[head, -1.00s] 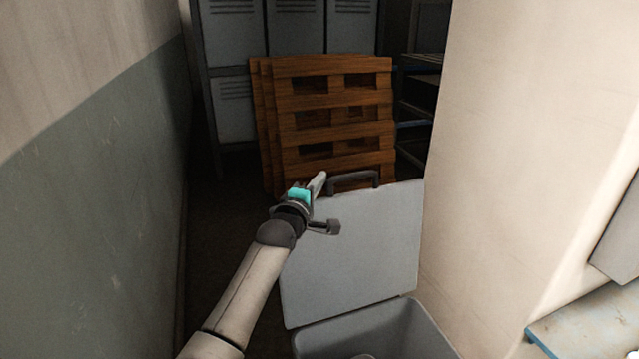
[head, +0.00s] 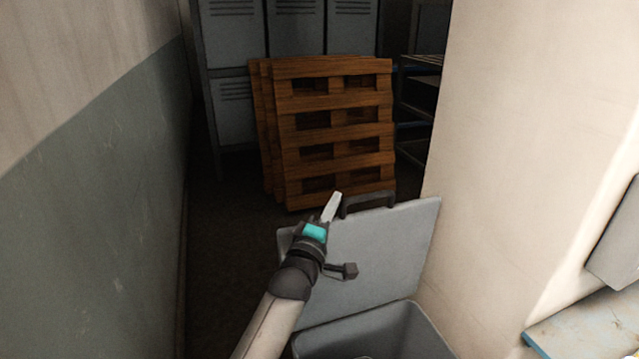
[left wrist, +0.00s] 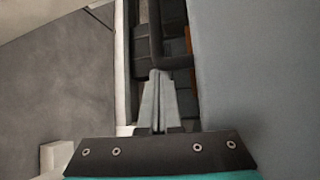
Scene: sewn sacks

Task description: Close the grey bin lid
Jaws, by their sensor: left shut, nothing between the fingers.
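The grey bin (head: 390,333) stands at the lower middle of the head view, its mouth open toward me. Its grey lid (head: 385,240) stands raised at the bin's far edge, with a dark handle (head: 368,201) on its top edge. My left gripper (head: 334,205) is shut and empty, its fingertips beside the left end of the handle; contact cannot be told. In the left wrist view the shut fingers (left wrist: 158,78) point at the dark handle (left wrist: 155,35), and the lid (left wrist: 260,70) fills the right side. My left arm hides part of the lid's left side. My right gripper is not in view.
Wooden pallets (head: 335,120) lean upright behind the lid, before grey lockers (head: 295,30). A pale wall (head: 520,130) stands close on the right, with a blue-edged worktop (head: 590,325) at lower right. Dark floor (head: 230,250) is clear on the left.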

